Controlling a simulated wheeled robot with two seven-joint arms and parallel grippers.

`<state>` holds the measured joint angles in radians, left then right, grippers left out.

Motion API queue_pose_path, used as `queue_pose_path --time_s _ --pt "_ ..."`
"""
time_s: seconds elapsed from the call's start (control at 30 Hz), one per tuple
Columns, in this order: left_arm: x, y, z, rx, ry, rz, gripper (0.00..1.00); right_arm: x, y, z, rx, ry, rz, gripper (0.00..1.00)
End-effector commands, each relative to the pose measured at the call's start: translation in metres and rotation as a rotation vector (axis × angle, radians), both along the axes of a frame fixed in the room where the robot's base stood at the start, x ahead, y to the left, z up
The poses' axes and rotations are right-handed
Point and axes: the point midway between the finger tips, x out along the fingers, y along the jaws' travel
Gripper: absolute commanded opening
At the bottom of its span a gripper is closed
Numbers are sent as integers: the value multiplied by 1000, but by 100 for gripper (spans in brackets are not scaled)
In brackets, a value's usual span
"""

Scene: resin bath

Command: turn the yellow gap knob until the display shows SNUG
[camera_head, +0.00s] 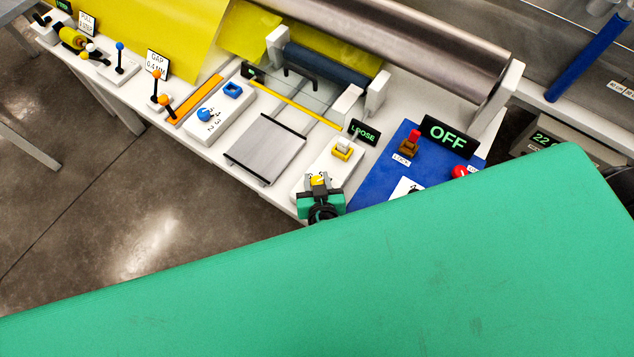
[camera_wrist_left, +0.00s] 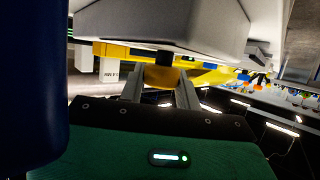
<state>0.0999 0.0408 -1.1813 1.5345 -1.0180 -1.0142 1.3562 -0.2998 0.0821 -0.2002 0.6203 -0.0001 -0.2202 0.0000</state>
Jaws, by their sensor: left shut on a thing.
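The yellow gap knob (camera_head: 319,181) is on the front part of a white panel at the bench edge. My left gripper (camera_head: 320,190) is at this knob, its fingers shut on it from either side. In the left wrist view the yellow knob (camera_wrist_left: 162,77) sits between the two grey fingers (camera_wrist_left: 161,90). The small black display (camera_head: 363,132) behind it reads LOOSE in green. My green left arm covers the lower part of the head view and hides some of the blue panel. My right gripper is not in view.
A yellow-based push button (camera_head: 342,149) stands just behind the knob. A blue panel (camera_head: 385,160) to the right bears a red switch (camera_head: 409,144), a red button (camera_head: 460,171) and an OFF display (camera_head: 449,136). A grey plate (camera_head: 265,148) lies to the left.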

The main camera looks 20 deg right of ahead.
Motion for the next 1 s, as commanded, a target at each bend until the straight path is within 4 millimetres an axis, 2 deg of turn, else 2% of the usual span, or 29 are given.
queue_pose_path --time_s 0.03,0.1,0.2,0.33,0.47,0.8,1.0 --pt "-1 0 -7 -6 2 -16 11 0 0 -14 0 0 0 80" --pt "-1 1 -7 -6 1 -47 10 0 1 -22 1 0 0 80" --pt "0 1 -4 -5 -1 -101 11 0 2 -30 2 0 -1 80" --pt "1 2 0 -2 -2 -178 10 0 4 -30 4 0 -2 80" --pt "1 2 4 1 -2 -273 11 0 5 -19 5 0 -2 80" --pt "3 2 7 3 -5 -541 10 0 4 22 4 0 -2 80" --pt "3 1 5 3 -5 -642 11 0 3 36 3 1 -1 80"
